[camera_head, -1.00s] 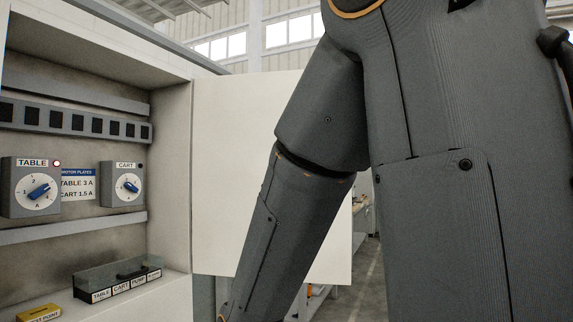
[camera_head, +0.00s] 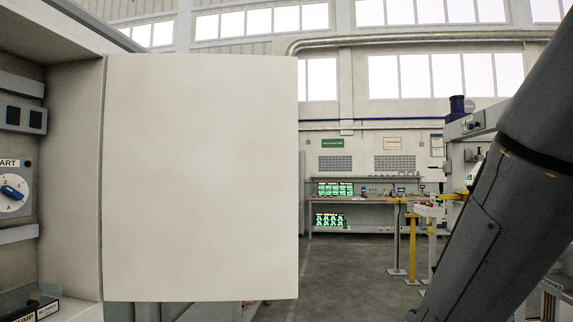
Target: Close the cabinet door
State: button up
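The cabinet door (camera_head: 200,180) is a plain cream panel, standing open and hinged at the right side of the cabinet (camera_head: 72,170). The cabinet's open interior shows at the left edge, with a dial marked ART (camera_head: 12,190) cut off by the frame. My arm crosses the right side of the picture, to the right of the door with a clear gap between them. My gripper is out of view, below the frame.
A workbench (camera_head: 370,198) with green-lit panels stands far back against the wall. Yellow posts (camera_head: 413,245) and a machine (camera_head: 470,150) stand at the right, behind my arm. Grey floor (camera_head: 345,270) shows between the door and my arm.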

aim_at(199, 196)
jog(key=z, duration=0.3)
jog(key=i, duration=5.15)
jog(key=u, duration=4.55)
jog(key=i, duration=1)
